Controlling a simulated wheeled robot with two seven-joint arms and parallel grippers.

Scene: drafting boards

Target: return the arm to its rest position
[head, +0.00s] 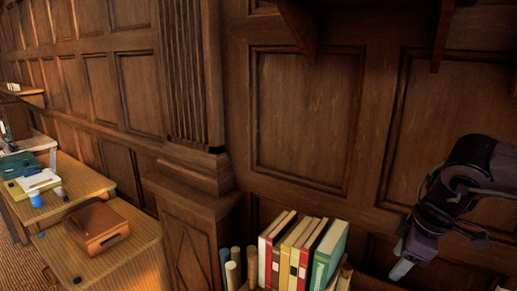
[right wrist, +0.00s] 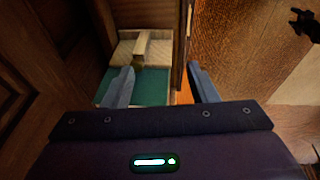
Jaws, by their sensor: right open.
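My right arm comes in from the right edge in the head view, bent, in front of the dark panelled wall. My right gripper (head: 404,264) hangs at its lower end, pointing down, to the right of a row of books and apart from them. In the right wrist view its two grey fingers stand wide apart, and the right gripper (right wrist: 162,87) is open with nothing held between them. My left gripper does not show in the head view.
Books (head: 300,252) stand upright at the bottom middle, beside rolled tubes (head: 232,268). A brown case (head: 97,227) lies on a wooden desk at left. A green-bottomed tray (right wrist: 150,85) lies beyond the fingers. A dark shape (right wrist: 302,20) at upper right is unclear.

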